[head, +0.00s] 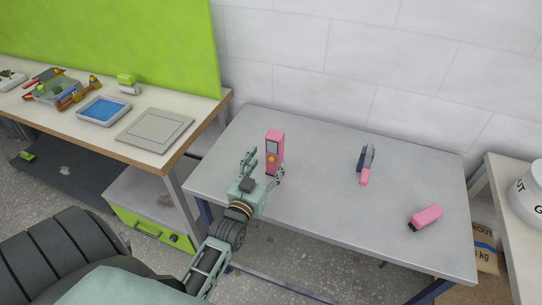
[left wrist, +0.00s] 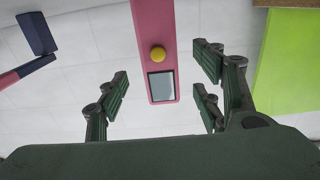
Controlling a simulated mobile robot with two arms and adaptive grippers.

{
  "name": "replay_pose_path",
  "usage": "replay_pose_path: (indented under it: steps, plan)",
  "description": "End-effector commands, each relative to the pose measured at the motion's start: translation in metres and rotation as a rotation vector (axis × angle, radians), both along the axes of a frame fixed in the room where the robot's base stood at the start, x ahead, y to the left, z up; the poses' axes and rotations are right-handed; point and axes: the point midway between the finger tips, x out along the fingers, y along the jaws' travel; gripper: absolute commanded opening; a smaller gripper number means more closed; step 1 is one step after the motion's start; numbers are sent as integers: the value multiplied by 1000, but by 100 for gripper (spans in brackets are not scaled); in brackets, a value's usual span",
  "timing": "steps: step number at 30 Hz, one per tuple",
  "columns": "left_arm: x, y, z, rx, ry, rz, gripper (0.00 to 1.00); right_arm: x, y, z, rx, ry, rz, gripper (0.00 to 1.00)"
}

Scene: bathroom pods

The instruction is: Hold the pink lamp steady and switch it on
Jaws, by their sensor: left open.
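The pink lamp (head: 274,148), an upright pink block with a dark window and a yellow button, stands on the grey table near its left side. In the left wrist view the lamp (left wrist: 155,22) shows upside down, with its yellow button (left wrist: 158,54) and grey window (left wrist: 162,86). My left gripper (head: 264,172) is open just in front of the lamp. In the left wrist view the fingers (left wrist: 163,86) stand on either side of the lamp's picture, with gaps visible; contact is not seen. My right gripper is out of view.
A pink-handled thing with a dark blue head (head: 366,163) and a pink block with a black end (head: 427,217) lie further right on the grey table (head: 330,215). A workbench with a blue tray (head: 104,110) is at left. A white wall stands behind.

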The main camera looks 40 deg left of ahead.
Motion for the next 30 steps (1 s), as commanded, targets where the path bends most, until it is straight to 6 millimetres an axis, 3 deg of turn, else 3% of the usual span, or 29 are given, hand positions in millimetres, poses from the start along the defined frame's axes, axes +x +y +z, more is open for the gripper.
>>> replay_pose_path:
  steps: [5,13,24,28,30]
  plan:
    - [19,4,2,1,-2,-1,61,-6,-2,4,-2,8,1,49]
    - [59,14,1,1,-1,0,61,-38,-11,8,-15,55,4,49]
    - [75,17,-1,0,1,0,61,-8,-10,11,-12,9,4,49]
    - [74,17,-1,0,0,0,60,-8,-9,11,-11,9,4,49]
    - [74,17,0,1,0,0,54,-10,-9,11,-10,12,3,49]
